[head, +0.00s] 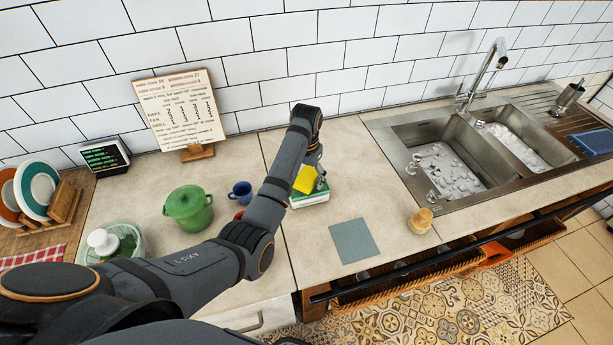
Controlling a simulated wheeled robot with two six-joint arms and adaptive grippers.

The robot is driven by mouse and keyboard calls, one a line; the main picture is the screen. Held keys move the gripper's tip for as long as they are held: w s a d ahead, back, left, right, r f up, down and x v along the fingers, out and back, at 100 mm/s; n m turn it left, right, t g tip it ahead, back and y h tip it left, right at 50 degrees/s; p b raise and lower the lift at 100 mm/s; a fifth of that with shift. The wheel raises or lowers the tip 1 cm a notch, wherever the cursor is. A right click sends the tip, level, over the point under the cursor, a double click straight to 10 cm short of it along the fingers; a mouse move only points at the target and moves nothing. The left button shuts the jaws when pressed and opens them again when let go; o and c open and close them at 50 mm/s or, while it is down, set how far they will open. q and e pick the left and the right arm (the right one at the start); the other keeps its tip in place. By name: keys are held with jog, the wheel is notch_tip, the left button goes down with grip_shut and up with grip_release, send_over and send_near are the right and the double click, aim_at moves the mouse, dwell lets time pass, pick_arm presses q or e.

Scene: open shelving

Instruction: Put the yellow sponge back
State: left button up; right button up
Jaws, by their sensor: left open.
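The yellow sponge (305,179) is in the middle of the head view, over a small white and green holder (311,199) on the counter. It appears tilted; I cannot tell whether it rests on the holder or touches a finger. My left gripper (320,183) points down right beside the sponge, at its right side. Its jaws are open, and the arm hides part of the area to the left. My right gripper is not in view.
A grey-blue square mat (354,241) lies in front, with a round wooden brush (421,220) to its right. A green pot (188,208) and blue mug (240,193) stand left of my arm. A double sink (452,170) is at right.

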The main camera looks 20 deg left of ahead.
aim_at(307, 177)
pick_arm(q)
jog(key=shift+r, duration=0.1)
notch_tip(307, 177, up, 6)
jog(key=shift+w+f, duration=0.1)
jog(key=shift+f, duration=0.15)
notch_tip(307, 177, up, 7)
jog(key=p, duration=0.6)
